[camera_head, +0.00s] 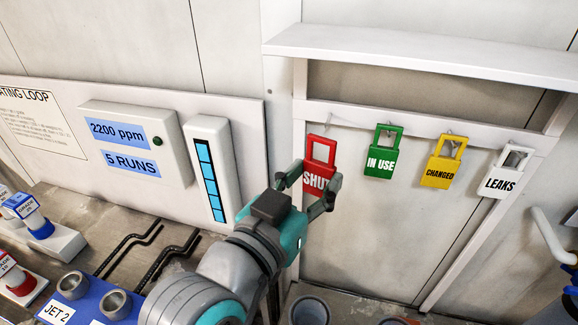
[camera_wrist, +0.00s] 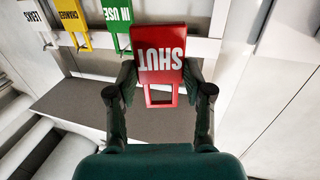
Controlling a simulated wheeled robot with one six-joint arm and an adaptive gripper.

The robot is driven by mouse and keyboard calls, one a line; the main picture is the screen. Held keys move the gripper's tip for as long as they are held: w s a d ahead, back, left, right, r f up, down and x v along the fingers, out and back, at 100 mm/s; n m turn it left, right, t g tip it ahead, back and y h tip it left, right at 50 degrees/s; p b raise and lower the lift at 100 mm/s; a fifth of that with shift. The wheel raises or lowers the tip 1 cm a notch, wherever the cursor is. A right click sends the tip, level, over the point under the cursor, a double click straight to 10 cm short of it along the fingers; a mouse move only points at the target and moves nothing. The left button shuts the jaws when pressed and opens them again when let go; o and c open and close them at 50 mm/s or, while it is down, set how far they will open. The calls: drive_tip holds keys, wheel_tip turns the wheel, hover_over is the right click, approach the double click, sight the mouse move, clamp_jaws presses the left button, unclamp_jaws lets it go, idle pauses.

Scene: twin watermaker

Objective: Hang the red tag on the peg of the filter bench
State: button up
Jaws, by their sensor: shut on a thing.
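The red tag (camera_head: 319,164), marked SHUT, is between the two fingers of my gripper (camera_head: 315,178), which is shut on its sides. Its square loop points up in the head view. In the wrist view the red tag (camera_wrist: 159,48) looks upside down, its loop towards my palm. A peg (camera_head: 329,117) shows just above the red tag's loop, and the two look apart. The depth between them is hard to judge.
Green IN USE (camera_head: 381,160), yellow CHANGED (camera_head: 439,171) and white LEAKS (camera_head: 499,182) tags hang to the right on the same rail. A shelf (camera_head: 420,52) juts out above. A display box (camera_head: 135,140) and a level gauge (camera_head: 212,165) stand left.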

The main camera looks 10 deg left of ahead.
drive_tip(key=shift+a+r, duration=0.1)
drive_tip(key=shift+a, duration=0.15)
drive_tip(key=shift+w, duration=0.55)
drive_tip(key=w+f, duration=0.1)
drive_tip(key=w, duration=0.7)
drive_tip(key=shift+w+d+f, duration=0.15)
drive_tip(key=shift+w+f, duration=0.05)
drive_tip(key=shift+f, duration=0.1)
idle(0.3)
idle(0.7)
drive_tip(key=o, duration=1)
